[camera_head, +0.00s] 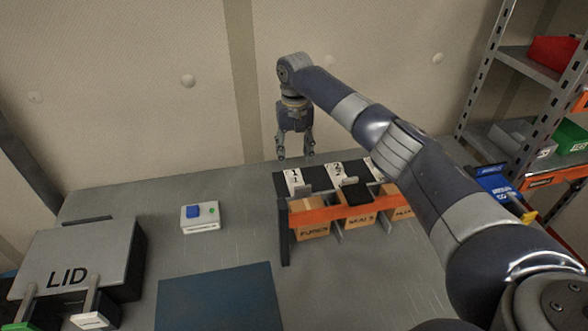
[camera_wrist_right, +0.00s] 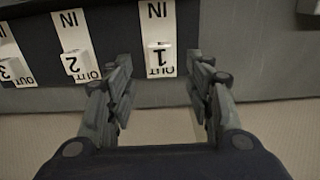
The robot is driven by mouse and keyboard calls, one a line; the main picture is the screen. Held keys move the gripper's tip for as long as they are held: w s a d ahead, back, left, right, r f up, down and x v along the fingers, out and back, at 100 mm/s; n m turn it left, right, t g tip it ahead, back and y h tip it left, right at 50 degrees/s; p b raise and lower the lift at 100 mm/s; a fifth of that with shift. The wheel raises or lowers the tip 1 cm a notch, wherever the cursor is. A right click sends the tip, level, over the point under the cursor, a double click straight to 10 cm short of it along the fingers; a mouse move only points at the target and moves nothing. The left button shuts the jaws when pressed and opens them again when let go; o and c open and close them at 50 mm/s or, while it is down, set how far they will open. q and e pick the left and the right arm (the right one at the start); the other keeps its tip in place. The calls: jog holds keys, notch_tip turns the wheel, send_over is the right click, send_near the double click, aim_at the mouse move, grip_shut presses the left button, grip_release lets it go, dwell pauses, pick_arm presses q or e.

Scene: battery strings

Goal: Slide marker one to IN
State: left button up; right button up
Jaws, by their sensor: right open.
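Marker one (camera_wrist_right: 161,57) is a small white block with a 1, seen upside down in the wrist view. It sits at the OUT end of its white strip (camera_wrist_right: 158,22), whose IN end is at the top of that view. The strip also shows on the dark board (camera_head: 318,182) in the head view. My right gripper (camera_head: 295,156) points down behind and above that strip, open and empty. In the wrist view its fingertips (camera_wrist_right: 160,62) appear on either side of marker one, apart from it. My left gripper is not in view.
Markers two (camera_wrist_right: 78,63) and three (camera_wrist_right: 15,70) also sit at their OUT ends. Below the board, an orange-fronted rack (camera_head: 335,213) holds cardboard boxes. A box with a blue button (camera_head: 200,216), a blue mat (camera_head: 218,299) and a grey LID box (camera_head: 75,255) stand leftward.

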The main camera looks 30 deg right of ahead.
aim_at(294, 172)
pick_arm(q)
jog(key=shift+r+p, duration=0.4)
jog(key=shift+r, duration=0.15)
pick_arm(e)
notch_tip(294, 172, down, 7)
jog(key=shift+r, duration=0.1)
grip_shut()
jog(key=s+p, duration=0.3)
jog(key=shift+a+r+p, duration=0.1)
jog(key=shift+a+p, duration=0.2)
jog(key=shift+a, duration=0.1)
jog(key=shift+s, duration=0.1)
jog(key=shift+f, duration=0.2)
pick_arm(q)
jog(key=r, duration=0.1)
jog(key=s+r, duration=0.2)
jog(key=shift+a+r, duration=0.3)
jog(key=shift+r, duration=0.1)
pick_arm(e)
jog(key=shift+f, duration=0.1)
